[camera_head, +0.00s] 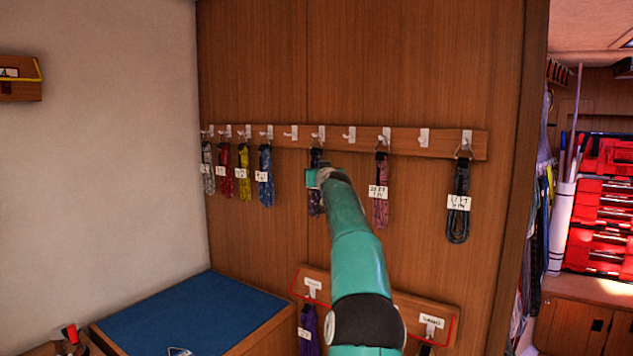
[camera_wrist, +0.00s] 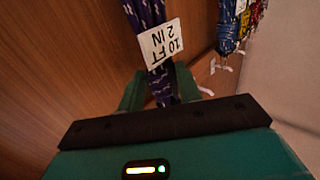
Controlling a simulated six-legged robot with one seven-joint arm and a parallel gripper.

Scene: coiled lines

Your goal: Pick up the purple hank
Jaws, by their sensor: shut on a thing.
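The purple hank (camera_head: 316,206) hangs at a hook on the upper rail, in the middle of the row. My gripper (camera_head: 313,178) is at its upper part and hides some of it in the head view. In the wrist view the purple hank (camera_wrist: 146,12) has pale flecks and a white tag (camera_wrist: 161,43) reading "10 FT 2 IN". The hank runs down between the two fingers of my gripper (camera_wrist: 158,86), which is shut on it. Whether its ring still bears on the hook is too small to tell.
The upper rail (camera_head: 400,138) also holds grey, red, yellow and blue hanks at left, a pink hank (camera_head: 381,205) and a dark hank (camera_head: 457,215) at right. Some hooks are bare. A lower rail (camera_head: 390,299) carries another purple hank (camera_head: 308,330). A blue-topped bench (camera_head: 195,315) stands below left.

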